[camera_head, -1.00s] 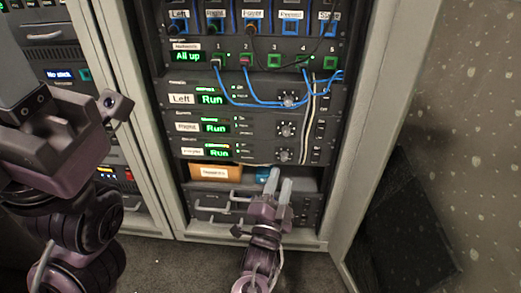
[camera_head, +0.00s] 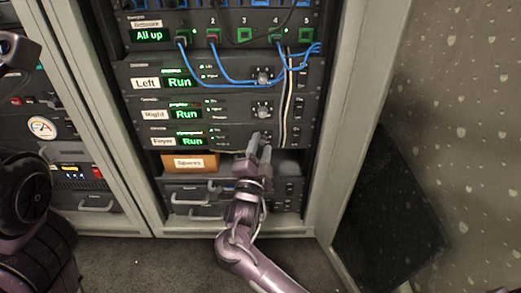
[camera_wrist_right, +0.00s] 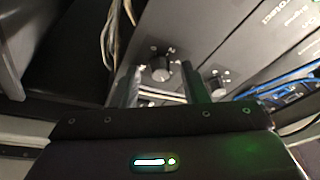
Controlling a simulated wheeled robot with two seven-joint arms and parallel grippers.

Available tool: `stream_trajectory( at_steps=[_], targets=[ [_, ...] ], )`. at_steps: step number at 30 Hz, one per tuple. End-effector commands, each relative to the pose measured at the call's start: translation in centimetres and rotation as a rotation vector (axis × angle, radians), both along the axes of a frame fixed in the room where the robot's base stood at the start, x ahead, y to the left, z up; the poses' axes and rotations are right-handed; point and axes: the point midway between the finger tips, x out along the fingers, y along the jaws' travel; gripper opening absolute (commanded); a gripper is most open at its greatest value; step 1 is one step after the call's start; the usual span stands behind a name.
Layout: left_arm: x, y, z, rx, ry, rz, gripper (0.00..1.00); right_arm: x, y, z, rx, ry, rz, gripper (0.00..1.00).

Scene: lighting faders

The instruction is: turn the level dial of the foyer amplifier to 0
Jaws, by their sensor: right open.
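The foyer amplifier (camera_head: 220,141) is the lowest of three matching units in the rack, with a "Foyer" label and a green "Run" display. My right gripper (camera_head: 259,145) is at its right part, and its fingers cover the level dial in the head view. In the right wrist view the black dial (camera_wrist_right: 161,69) shows between and beyond the two open fingers of my right gripper (camera_wrist_right: 160,90). I cannot tell whether a finger touches it, and its setting is too small to read. My left gripper is not in view; only part of my left arm shows.
The Right amplifier's dial (camera_head: 263,111) and the Left amplifier's dial (camera_head: 264,76) are just above. Blue cables (camera_head: 232,81) loop across the rack, and pale cables (camera_head: 287,108) hang right of the dials. A cardboard box (camera_head: 187,163) sits below the foyer amplifier.

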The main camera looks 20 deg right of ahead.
Motion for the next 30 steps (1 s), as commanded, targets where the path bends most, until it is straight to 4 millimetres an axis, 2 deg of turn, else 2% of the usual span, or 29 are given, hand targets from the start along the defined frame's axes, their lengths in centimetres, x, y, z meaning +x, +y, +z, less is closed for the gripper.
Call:
stream_trajectory(
  at_steps=[4,13,23,27,30],
  targets=[
    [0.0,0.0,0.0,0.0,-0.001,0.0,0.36,0.0,0.0,0.0,0.0,0.0,0.0,0.39],
    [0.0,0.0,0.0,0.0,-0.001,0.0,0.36,0.0,0.0,0.0,-0.001,0.0,0.0,0.0],
    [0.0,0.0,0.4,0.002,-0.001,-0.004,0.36,-0.1,0.0,0.1,-0.037,0.013,0.0,0.0],
    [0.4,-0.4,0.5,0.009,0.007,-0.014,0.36,-0.1,-0.1,0.2,-0.103,0.032,0.0,0.0],
    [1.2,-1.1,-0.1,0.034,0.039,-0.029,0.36,-0.1,-0.1,0.2,-0.171,0.053,-0.002,0.0]
  ],
)
